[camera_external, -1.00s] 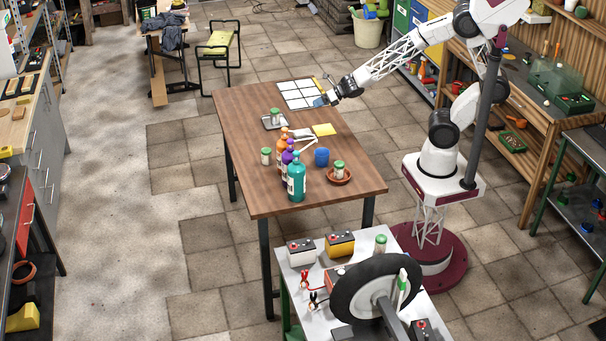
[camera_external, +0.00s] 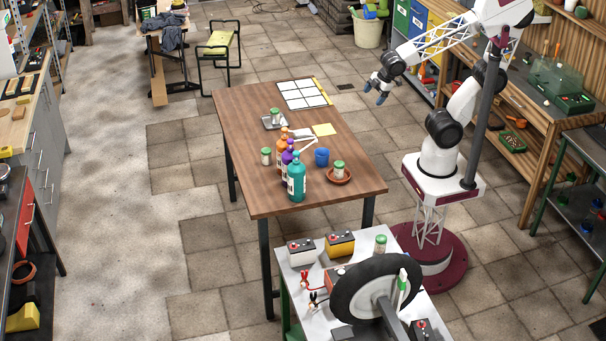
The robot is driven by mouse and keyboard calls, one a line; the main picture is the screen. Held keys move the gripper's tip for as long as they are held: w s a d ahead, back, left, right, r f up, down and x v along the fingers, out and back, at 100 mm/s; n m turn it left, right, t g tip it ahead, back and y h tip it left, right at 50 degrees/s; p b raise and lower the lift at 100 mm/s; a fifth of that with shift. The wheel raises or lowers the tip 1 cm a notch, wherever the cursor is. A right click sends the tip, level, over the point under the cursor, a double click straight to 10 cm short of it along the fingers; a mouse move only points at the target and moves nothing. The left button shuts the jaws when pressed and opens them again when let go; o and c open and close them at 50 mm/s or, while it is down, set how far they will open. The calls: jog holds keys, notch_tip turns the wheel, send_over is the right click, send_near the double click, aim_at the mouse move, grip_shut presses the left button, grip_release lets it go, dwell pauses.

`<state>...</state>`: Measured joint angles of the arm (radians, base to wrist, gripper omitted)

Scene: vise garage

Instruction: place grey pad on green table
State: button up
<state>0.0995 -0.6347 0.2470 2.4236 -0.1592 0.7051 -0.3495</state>
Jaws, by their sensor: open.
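A small grey square pad (camera_external: 266,123) lies on the brown wooden table, with a green-lidded jar standing on it. A dark grey flat piece (camera_external: 342,332) lies at the front of a table with green legs (camera_external: 296,281); I cannot tell which of the two is the grey pad. This green-legged table has a light grey top and stands at the bottom centre. My gripper (camera_external: 376,92) is open and empty, with blue fingertips pointing down. It hangs in the air beyond the right edge of the wooden table, apart from both pieces.
The wooden table (camera_external: 245,160) carries a white grid panel (camera_external: 302,94), a yellow note, several bottles, a blue cup (camera_external: 322,157) and jars. The green-legged table is crowded with batteries, a jar and a large wheel (camera_external: 352,292). Another green-legged table (camera_external: 575,150) stands at right.

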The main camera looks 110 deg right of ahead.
jog(key=s+a+r+m+g+y, duration=0.1)
jog(key=s+a+m+g, duration=0.1)
jog(key=s+a+m, duration=0.2)
jog(key=s+a, duration=0.1)
jog(key=s, duration=0.1)
jog(key=shift+s+y, duration=0.3)
jog(key=shift+s, duration=0.1)
jog(key=shift+o, duration=0.5)
jog(key=shift+w, duration=0.1)
